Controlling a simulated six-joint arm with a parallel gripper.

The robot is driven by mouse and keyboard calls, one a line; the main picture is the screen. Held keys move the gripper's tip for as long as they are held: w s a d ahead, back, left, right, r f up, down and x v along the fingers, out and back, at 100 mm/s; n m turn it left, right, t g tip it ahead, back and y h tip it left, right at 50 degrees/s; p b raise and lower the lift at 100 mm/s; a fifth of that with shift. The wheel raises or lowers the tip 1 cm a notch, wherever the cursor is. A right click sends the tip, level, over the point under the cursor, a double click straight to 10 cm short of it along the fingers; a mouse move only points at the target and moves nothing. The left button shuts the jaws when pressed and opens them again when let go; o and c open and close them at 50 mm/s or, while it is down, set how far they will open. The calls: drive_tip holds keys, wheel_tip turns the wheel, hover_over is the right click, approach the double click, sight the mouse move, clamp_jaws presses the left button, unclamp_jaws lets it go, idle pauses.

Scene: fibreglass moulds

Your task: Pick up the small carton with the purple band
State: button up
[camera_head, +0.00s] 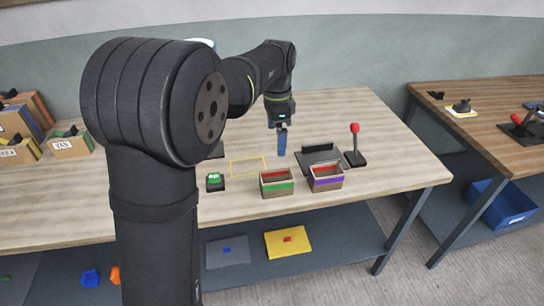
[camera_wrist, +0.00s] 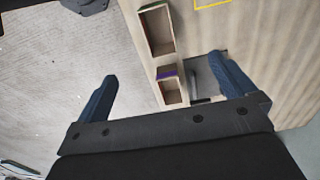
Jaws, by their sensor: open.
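The small carton with the purple band (camera_head: 328,183) stands on the wooden table near its front edge, open at the top, with red showing inside. In the wrist view the carton (camera_wrist: 171,93) appears between my two blue fingers, its purple strip facing up in the picture. My gripper (camera_head: 282,152) is open and empty, pointing down, behind and left of the carton in the head view. The fingers also show in the wrist view (camera_wrist: 163,68), spread wide. They do not visibly touch the carton.
A green-banded carton (camera_head: 277,188) stands close on the left. A black holder (camera_head: 318,156) and a red-knobbed lever (camera_head: 355,146) stand behind and to the right. A green button box (camera_head: 215,182) and a yellow outline (camera_head: 247,167) lie left. The floor lies beyond the table's front edge.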

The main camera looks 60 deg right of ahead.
drive_tip(key=s+a+f+m+t+y, duration=0.1)
drive_tip(key=s+a+f+m+t, duration=0.1)
drive_tip(key=s+f+m+t, duration=0.3)
drive_tip(key=m+t+h, duration=0.4)
drive_tip(key=m+h, duration=0.6)
drive_tip(key=m, duration=0.3)
approach(323, 169)
drive_tip(key=shift+w+d+f, duration=0.35)
drive_tip(key=shift+d+f, duration=0.05)
drive_tip(key=shift+f, duration=0.25)
drive_tip(key=shift+r+x, duration=0.15)
drive_tip(key=shift+x, duration=1.4)
drive_tip(key=shift+r+x, duration=0.15)
drive_tip(key=shift+x, duration=1.45)
drive_tip(key=shift+w+t+h, duration=0.1)
drive_tip(key=shift+t+h, duration=0.2)
drive_tip(key=c, duration=0.7)
